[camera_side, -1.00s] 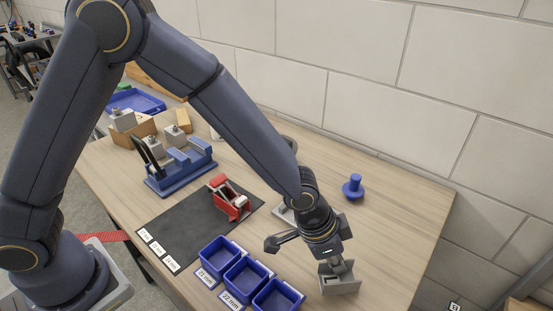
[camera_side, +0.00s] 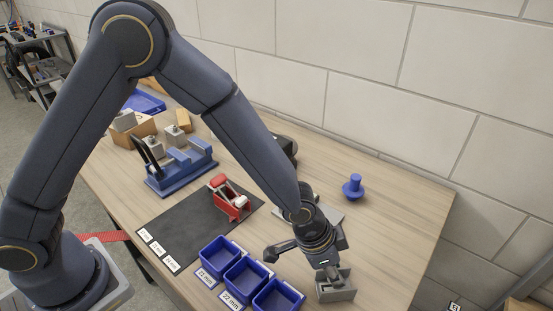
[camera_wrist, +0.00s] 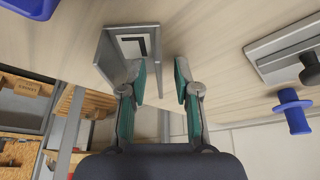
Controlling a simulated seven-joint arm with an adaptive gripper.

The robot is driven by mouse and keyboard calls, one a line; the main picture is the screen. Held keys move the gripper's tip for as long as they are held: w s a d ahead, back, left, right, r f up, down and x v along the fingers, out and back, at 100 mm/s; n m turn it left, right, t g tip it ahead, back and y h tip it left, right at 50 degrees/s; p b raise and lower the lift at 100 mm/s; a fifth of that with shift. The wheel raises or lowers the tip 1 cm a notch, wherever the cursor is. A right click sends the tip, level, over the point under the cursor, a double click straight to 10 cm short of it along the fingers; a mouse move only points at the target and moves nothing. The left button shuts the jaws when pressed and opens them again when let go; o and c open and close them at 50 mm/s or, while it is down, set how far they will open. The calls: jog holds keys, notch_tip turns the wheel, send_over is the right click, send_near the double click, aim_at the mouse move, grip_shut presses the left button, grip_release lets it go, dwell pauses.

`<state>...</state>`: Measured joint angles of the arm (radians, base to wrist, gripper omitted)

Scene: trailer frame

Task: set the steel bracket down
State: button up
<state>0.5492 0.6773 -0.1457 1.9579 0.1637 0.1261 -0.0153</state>
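The steel bracket (camera_side: 338,292) is a grey angled piece at the table's front right edge in the side view. It appears to rest on the tabletop. In the wrist view the bracket (camera_wrist: 112,62) shows an upright grey plate and a face with a black L-shaped mark on white. My gripper (camera_side: 331,273) is low over the bracket.
Blue bins (camera_side: 243,279) stand just left of my gripper. A blue knob-shaped piece (camera_side: 353,187) and a grey plate (camera_wrist: 285,50) with a dark knob are behind it. The table right of the gripper is clear.

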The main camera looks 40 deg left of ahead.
jog(key=s+a+r+n+t+y, duration=0.1)
jog(key=a+r, duration=0.5)
jog(key=r, duration=0.2)
jog(key=s+a+r+n, duration=0.1)
jog(key=s+a+r, duration=0.1)
jog(key=a+r, duration=0.5)
jog(key=s+a+r+n+y, duration=0.1)
jog(key=s+a+r+n, duration=0.2)
jog(key=s+a+r, duration=0.2)
jog(key=s+a+r+n+t+y, duration=0.1)
jog(key=s+a+r+n, duration=0.3)
jog(key=s+a, duration=0.4)
jog(key=a+r, duration=0.1)
jog(key=a, duration=0.3)
jog(key=shift+s+a+t, duration=0.2)
jog(key=shift+s+t, duration=0.05)
jog(key=shift+t, duration=0.05)
